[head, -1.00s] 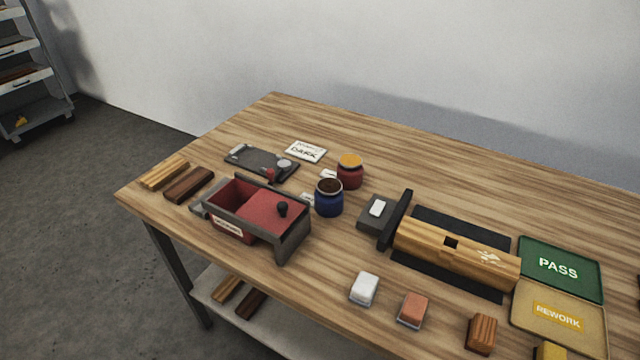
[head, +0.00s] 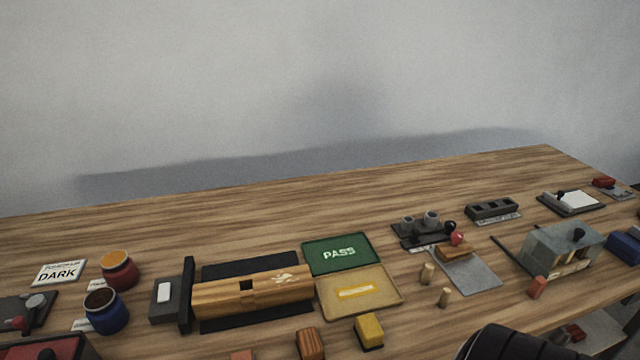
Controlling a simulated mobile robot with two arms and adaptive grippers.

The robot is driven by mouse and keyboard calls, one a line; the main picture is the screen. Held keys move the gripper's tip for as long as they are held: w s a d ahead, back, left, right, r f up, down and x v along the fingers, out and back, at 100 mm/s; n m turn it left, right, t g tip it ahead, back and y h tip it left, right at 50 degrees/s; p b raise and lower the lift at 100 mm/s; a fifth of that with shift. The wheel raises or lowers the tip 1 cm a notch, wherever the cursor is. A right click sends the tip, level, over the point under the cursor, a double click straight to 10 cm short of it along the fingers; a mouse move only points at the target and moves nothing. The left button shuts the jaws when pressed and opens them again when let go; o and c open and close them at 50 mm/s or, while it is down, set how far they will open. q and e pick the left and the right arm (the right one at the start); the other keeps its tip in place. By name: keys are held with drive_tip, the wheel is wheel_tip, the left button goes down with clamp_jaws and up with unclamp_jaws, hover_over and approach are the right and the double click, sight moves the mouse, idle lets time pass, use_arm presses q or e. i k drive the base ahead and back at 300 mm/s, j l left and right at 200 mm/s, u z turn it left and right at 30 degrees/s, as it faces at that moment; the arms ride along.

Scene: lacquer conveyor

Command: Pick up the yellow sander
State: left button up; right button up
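The yellow sander (head: 369,331) is a small yellow block with a dark base. It stands on the wooden table near the front edge, just below the tan REWORK tray (head: 388,302) in the head view. It stands free, with nothing holding it. Part of my own dark arm shows at the bottom right of the head view, right of the sander and apart from it. No fingertips of either gripper are in view.
A brown wooden block (head: 310,343) stands left of the sander. Small wooden pegs (head: 427,273) and a grey box fixture (head: 563,249) are to the right. The table's back strip is clear.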

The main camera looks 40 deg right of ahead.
sight(369, 333)
drive_tip(key=z, duration=1.75)
